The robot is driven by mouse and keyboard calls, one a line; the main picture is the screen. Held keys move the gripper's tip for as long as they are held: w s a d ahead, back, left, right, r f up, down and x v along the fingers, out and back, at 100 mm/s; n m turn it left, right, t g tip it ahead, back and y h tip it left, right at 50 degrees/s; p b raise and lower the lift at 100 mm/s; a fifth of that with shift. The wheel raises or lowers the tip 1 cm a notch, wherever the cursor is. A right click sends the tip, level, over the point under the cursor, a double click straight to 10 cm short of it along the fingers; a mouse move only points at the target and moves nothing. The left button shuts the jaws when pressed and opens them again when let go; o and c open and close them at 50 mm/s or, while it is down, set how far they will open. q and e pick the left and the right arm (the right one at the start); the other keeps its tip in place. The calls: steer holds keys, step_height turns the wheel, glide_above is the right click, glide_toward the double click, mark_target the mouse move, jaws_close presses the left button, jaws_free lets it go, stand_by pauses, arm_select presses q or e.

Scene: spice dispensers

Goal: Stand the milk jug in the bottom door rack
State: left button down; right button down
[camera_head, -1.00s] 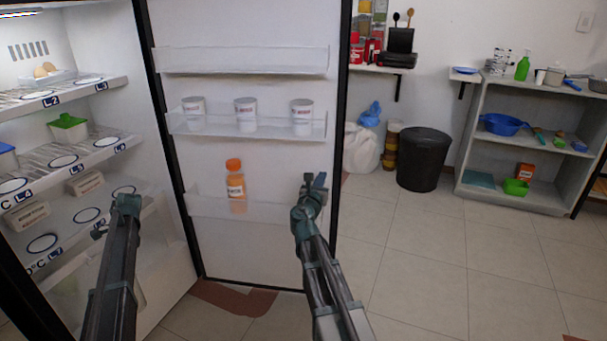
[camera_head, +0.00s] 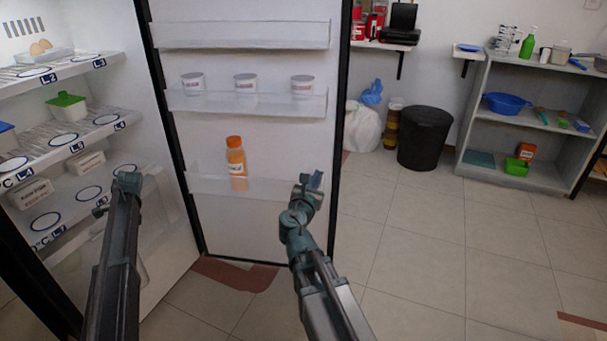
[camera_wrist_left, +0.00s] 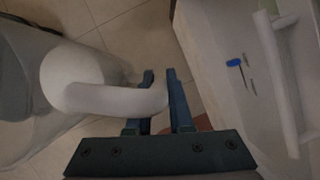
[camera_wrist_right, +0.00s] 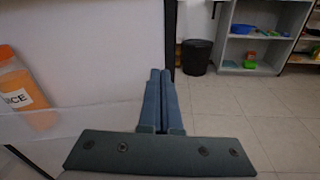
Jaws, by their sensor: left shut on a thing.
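The white milk jug (camera_wrist_left: 75,75) shows at the left of the left wrist view, with its handle (camera_wrist_left: 115,100) reaching between my left fingers. My left gripper (camera_wrist_left: 160,76) is shut on that handle. In the head view most of the jug is hidden behind my left arm, so its tilt is unclear. The bottom door rack (camera_head: 268,187) is a clear shelf low on the open fridge door. My right gripper (camera_head: 309,181) is at the rack's right end; its fingers are together and empty in the right wrist view (camera_wrist_right: 157,88).
An orange juice bottle (camera_head: 236,165) stands in the bottom rack, left of its middle. Three white tubs stand in the middle rack (camera_head: 215,104); the top rack (camera_head: 240,37) is empty. Fridge shelves (camera_head: 75,145) are at the left. Bare floor (camera_head: 420,240) lies right of the door.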

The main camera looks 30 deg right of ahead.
steer(key=s+a+f+m+g+y, duration=0.2)
steer(key=s+a+f+m+g, duration=0.15)
steer(key=a+f+m, duration=0.35)
steer(key=s+a+f+m+g+y, duration=0.2)
steer(key=s+a+f+m+g, duration=0.15)
steer(key=a+f+m, duration=0.3)
steer(key=s+a+f+m+g+y, duration=0.3)
steer(key=s+a+m, duration=0.1)
steer(key=s+a, duration=0.3)
steer(key=s+a+f+m+g+y, duration=0.3)
steer(key=s+a, duration=0.5)
steer(key=a, duration=0.3)
steer(key=shift+s+a+f+m+y, duration=0.15)
steer(key=shift+a+f+m+y, duration=0.2)
steer(key=shift+f+m, duration=0.4)
